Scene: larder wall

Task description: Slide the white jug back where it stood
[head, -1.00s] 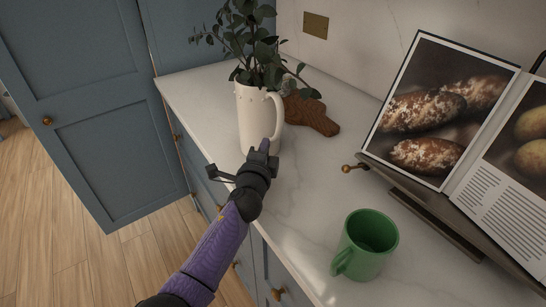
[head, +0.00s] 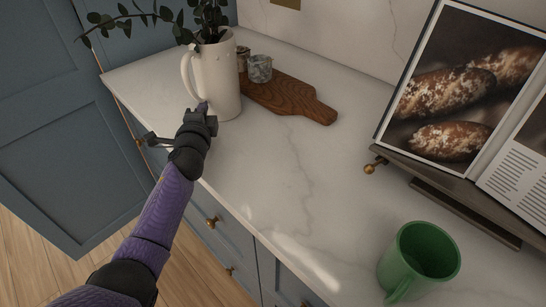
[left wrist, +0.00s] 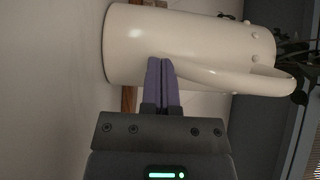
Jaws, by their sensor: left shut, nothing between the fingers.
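The white jug (head: 222,85) stands upright on the pale counter (head: 270,175), with leafy branches (head: 205,20) in it. In the head view its handle (head: 187,72) points left. My left gripper (head: 205,108) is shut and empty at the jug's near side, low on its body. In the left wrist view the jug (left wrist: 135,40) lies sideways across the picture. The closed purple fingers (left wrist: 160,65) are against or just short of its body, beside the handle (left wrist: 245,82). I cannot tell whether they touch. My right gripper is not in view.
A wooden board (head: 290,98) with small jars (head: 259,68) lies right of the jug. A green mug (head: 420,258) stands at the front right. A book (head: 460,75) on a stand is at the right. The counter's middle is clear.

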